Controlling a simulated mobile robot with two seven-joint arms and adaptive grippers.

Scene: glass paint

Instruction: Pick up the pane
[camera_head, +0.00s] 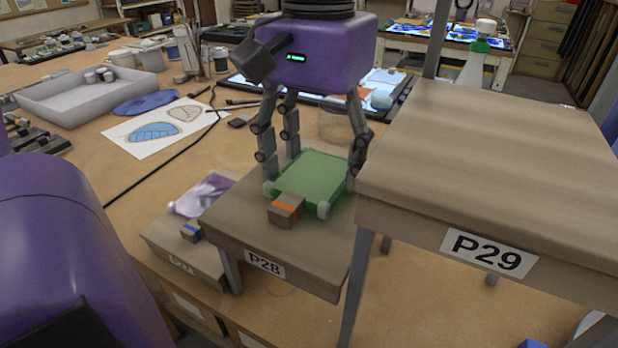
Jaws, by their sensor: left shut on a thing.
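A green pane (312,178) lies on the wooden stand labelled P28 (250,235). It has pale rounded corners. My left gripper (308,180) is a purple block with jointed grey fingers, pointing down around the pane from above. The fingers are closed in on the pane's edges, which is at the level of the stand's top; I cannot tell whether it is lifted clear. My right gripper is not in view.
A small block with an orange stripe (286,208) stands at the pane's front edge. The taller stand P29 (500,150) rises close on the right. A lower stand (190,262) with a purple-white piece is at the left. A grey tray (90,100) and drawings (160,130) lie behind left.

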